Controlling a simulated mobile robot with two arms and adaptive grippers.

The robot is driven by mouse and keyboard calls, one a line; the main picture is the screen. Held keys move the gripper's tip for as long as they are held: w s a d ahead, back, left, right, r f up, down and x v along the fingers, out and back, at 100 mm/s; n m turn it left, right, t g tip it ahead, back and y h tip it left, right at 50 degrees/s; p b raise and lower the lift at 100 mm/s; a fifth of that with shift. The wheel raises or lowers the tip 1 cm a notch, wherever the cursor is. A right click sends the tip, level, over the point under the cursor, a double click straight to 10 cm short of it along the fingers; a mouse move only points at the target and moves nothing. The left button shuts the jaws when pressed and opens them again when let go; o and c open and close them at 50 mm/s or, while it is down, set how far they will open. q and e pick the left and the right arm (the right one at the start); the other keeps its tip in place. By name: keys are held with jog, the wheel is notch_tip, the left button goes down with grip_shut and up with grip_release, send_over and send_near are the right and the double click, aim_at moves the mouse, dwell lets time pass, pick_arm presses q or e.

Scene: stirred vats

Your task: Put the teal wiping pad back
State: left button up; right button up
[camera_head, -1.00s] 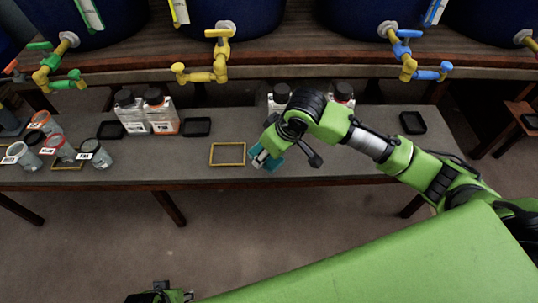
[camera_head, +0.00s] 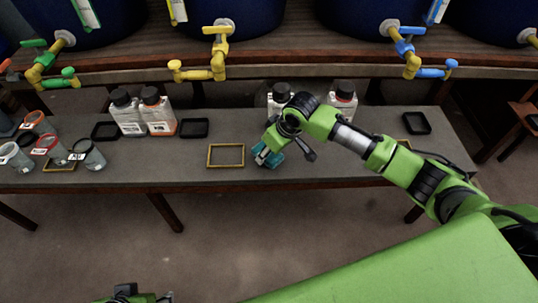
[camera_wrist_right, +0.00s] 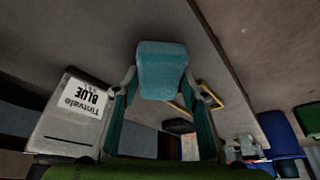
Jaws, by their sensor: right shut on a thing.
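The teal wiping pad (camera_wrist_right: 162,68) is held between the fingertips of my right gripper (camera_wrist_right: 165,86) in the right wrist view. In the head view my right gripper (camera_head: 266,153) is over the bench, just right of an empty yellow rectangular frame (camera_head: 226,156); the pad is partly hidden there. I cannot tell whether the pad touches the bench. My left gripper (camera_head: 135,297) shows only partly at the bottom edge, and its fingers are not clear.
White-labelled bottles (camera_head: 128,112) stand at the back left, with more bottles (camera_head: 342,101) behind my right arm. Labelled cups (camera_head: 88,154) crowd the left end. Black trays (camera_head: 194,128) lie on the bench (camera_head: 190,167). Coloured taps (camera_head: 218,64) overhang the back.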

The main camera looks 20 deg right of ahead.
pick_arm(q)
jog(key=shift+f, duration=0.25)
pick_arm(e)
jog(key=shift+f, duration=0.45)
jog(key=o, duration=1)
jog(key=shift+f, duration=0.15)
